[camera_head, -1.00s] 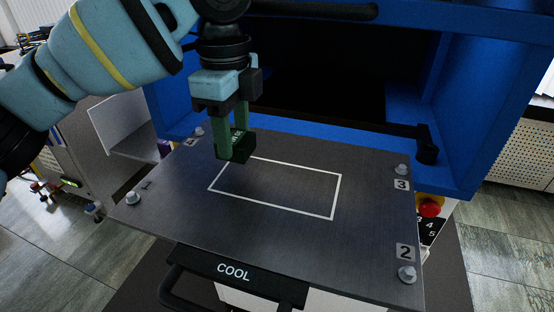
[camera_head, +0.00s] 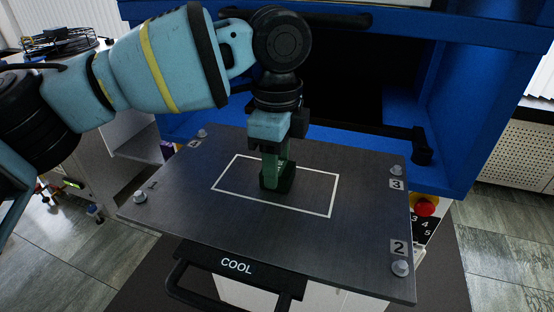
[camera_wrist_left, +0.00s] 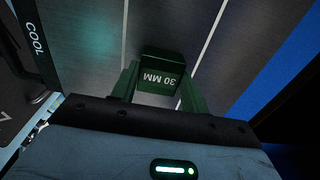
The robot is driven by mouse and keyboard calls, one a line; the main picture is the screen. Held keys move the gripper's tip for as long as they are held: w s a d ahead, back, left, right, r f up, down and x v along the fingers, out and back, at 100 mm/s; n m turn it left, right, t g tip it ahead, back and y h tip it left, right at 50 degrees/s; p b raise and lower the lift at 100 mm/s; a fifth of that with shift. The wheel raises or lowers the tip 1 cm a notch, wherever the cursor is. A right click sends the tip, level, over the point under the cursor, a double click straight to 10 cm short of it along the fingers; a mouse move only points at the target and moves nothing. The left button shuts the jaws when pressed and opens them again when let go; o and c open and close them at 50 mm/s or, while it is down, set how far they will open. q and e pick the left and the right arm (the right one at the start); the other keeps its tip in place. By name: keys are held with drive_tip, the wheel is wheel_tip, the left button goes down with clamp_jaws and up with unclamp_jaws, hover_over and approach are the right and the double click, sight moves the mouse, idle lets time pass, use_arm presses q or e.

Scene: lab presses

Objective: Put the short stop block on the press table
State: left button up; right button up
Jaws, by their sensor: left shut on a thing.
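The short stop block (camera_head: 277,178) is a small dark green block, held low at the press table (camera_head: 240,228) inside the white outlined rectangle. I cannot tell whether its underside touches the plate. My left gripper (camera_head: 278,160) points down from above with its green fingers shut on the block. In the left wrist view the block (camera_wrist_left: 162,72) reads "30 MM" and sits between the two fingers (camera_wrist_left: 158,85), with white outline lines on the plate beyond it. My right gripper is not in view.
Numbered bolts stand at the plate's corners, such as the one by label 3 (camera_head: 396,170) and the one by label 2 (camera_head: 400,268). A black "COOL" handle (camera_head: 238,268) is at the front edge. The blue press frame (camera_head: 460,120) rises behind. The rest of the plate is clear.

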use_arm(q)
drive_tip(key=o, duration=1.1)
drive_tip(key=shift+f, duration=0.15)
drive_tip(key=shift+r, duration=3.9)
